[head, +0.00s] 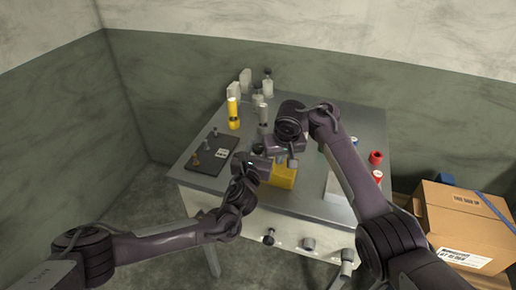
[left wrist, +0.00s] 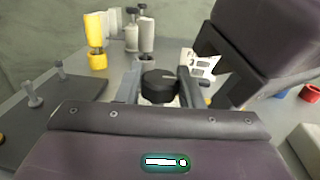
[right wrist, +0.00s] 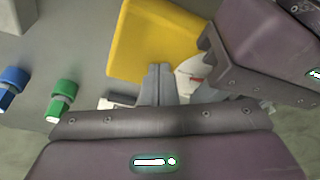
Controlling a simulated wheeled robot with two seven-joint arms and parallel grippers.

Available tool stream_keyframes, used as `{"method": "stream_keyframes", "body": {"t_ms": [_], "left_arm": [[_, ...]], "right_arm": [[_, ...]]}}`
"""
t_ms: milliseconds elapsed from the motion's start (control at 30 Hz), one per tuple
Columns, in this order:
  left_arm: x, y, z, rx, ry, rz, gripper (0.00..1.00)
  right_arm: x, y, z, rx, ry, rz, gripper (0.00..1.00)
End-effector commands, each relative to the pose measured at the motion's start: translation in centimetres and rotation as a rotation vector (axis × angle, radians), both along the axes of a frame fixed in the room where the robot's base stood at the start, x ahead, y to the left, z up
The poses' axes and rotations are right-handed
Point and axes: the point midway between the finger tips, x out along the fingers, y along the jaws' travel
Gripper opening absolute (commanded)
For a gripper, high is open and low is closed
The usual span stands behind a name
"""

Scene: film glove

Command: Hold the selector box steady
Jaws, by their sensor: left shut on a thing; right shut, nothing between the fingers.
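The selector box appears in the left wrist view as a pale body topped by a black round knob (left wrist: 160,85). My left gripper (left wrist: 158,92) is shut on it, one finger on each side. The fingers and wrist hide most of the body. In the head view, my left gripper (head: 266,155) is over the table's middle, by a yellow block (head: 284,178). My right gripper (head: 292,162) is shut and empty, close to the right of the left one. In the right wrist view, its fingertips (right wrist: 158,70) are beside the yellow block and a white round piece with a red mark (right wrist: 190,78).
A dark tray (head: 206,165) with small posts is at left. Yellow (head: 233,114) and grey containers stand behind. Red-capped items (head: 376,157) and a pale box (head: 338,188) are at right. Cardboard boxes (head: 455,215) stand beside the table (head: 300,207).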

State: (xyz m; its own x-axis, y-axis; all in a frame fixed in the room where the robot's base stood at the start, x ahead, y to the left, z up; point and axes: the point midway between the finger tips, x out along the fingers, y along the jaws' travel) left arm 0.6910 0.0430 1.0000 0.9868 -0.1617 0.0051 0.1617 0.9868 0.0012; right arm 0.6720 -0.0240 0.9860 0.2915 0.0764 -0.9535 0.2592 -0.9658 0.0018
Motion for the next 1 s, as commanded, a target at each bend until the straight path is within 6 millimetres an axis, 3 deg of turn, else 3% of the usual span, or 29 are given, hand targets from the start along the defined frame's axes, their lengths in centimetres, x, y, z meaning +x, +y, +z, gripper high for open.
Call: {"method": "stream_keyframes", "body": {"t_ms": [33,400,967,1000], "left_arm": [[-0.06,-0.30,-0.05,-0.005,0.001,0.031,0.11],[0.05,-0.15,0.03,-0.004,-0.001,0.219,0.11],[-0.03,0.00,-0.05,-0.002,0.002,0.259,0.11],[-0.03,0.00,-0.05,-0.002,0.002,0.259,0.36]], "right_arm": [[-0.38,-0.10,-0.90,-0.006,0.016,0.001,0.00],[-0.39,-0.09,-0.89,-0.006,0.016,0.001,0.00],[-0.39,-0.13,-0.90,-0.006,0.016,0.002,0.00],[-0.38,-0.14,-0.90,-0.006,0.016,0.002,0.00]]}}
